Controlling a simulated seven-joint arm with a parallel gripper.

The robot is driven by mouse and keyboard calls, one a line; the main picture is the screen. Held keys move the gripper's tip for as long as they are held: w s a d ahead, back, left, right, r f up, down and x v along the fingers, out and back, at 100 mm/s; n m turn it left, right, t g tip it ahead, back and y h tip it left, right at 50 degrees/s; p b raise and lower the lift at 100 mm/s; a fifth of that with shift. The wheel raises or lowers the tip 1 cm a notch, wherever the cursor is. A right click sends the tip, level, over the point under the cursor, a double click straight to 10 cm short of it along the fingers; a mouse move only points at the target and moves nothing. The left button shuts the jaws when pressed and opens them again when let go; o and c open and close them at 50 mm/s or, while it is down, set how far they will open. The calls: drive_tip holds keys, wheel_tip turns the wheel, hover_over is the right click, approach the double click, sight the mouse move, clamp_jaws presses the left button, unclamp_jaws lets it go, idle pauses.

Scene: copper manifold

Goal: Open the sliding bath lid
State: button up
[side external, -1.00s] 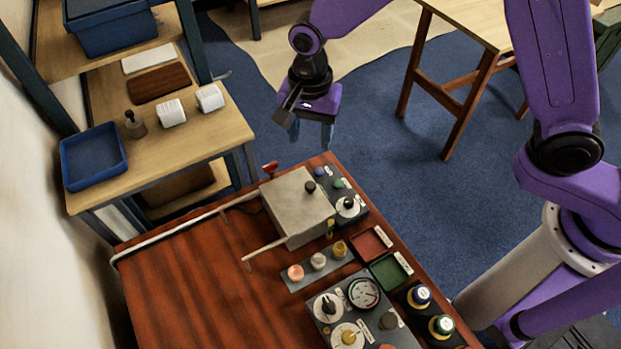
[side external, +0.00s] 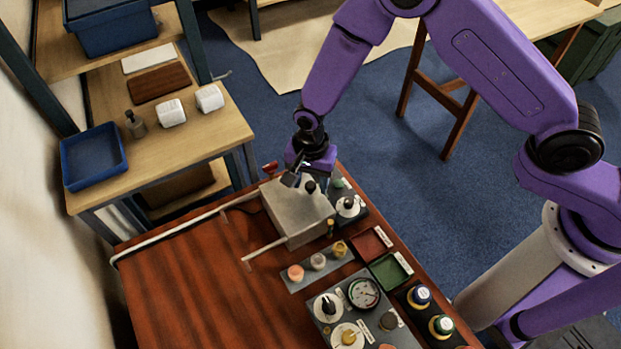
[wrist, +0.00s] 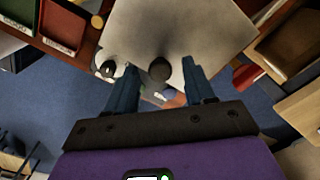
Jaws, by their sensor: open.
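The bath is a grey metal box with a flat pale lid (side external: 290,206) at the back edge of the red-brown table. A black knob (side external: 310,187) stands on the lid near its far right corner. My gripper (side external: 312,180) is open and points down right at the knob. In the wrist view the lid (wrist: 165,25) fills the top middle, and the knob (wrist: 160,69) shows between the two spread blue fingers. The fingers are apart from the knob on both sides. I cannot tell the exact height of the fingertips above the lid.
Red (side external: 368,243) and green (side external: 390,268) trays and several small jars lie in front. A red-topped item (side external: 270,168) is behind.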

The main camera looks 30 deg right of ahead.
clamp_jaws()
approach(274, 209)
wheel_tip(274, 209, down, 5)
drive_tip(key=shift+f, duration=0.2)
unclamp_jaws()
drive_tip(key=shift+r, duration=0.1)
wheel_tip(274, 209, up, 17)
drive_tip(key=shift+r, duration=0.15)
idle(0.5)
